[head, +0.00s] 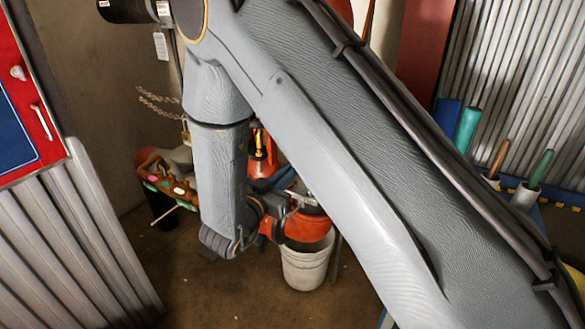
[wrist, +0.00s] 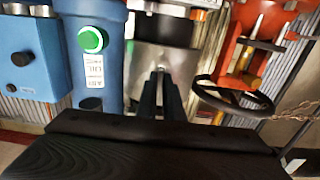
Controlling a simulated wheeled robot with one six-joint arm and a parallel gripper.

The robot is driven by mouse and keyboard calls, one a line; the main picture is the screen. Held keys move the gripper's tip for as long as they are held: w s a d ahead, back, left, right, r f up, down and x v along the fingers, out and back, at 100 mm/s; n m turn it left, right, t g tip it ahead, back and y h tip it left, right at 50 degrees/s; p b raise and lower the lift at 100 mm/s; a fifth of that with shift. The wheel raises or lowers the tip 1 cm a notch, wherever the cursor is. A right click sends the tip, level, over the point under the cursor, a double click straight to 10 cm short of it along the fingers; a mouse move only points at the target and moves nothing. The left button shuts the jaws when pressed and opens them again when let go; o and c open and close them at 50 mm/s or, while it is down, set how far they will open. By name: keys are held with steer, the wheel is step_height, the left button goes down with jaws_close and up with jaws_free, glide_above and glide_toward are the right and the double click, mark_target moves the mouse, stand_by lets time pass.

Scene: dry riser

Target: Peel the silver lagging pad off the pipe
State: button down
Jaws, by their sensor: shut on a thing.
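In the wrist view, the silver lagging pad (wrist: 138,68) is a shiny grey sheet in the upper middle, between a blue housing and a red valve. My gripper (wrist: 160,78) reaches up to it with its two dark fingers close together, shut on the pad. The fingers cover the part they grip. I cannot tell how much of the pad still touches the pipe. In the head view my own arm hides the pad and the fingertips.
In the wrist view, a blue housing with a green button (wrist: 90,40) stands left. A red valve (wrist: 248,50) with a black handwheel (wrist: 232,98) and a chain (wrist: 295,112) are close on the right. In the head view, a white bucket (head: 306,268) stands on the floor below.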

steer(key=shift+p+v, duration=0.6)
steer(key=shift+v, duration=1.3)
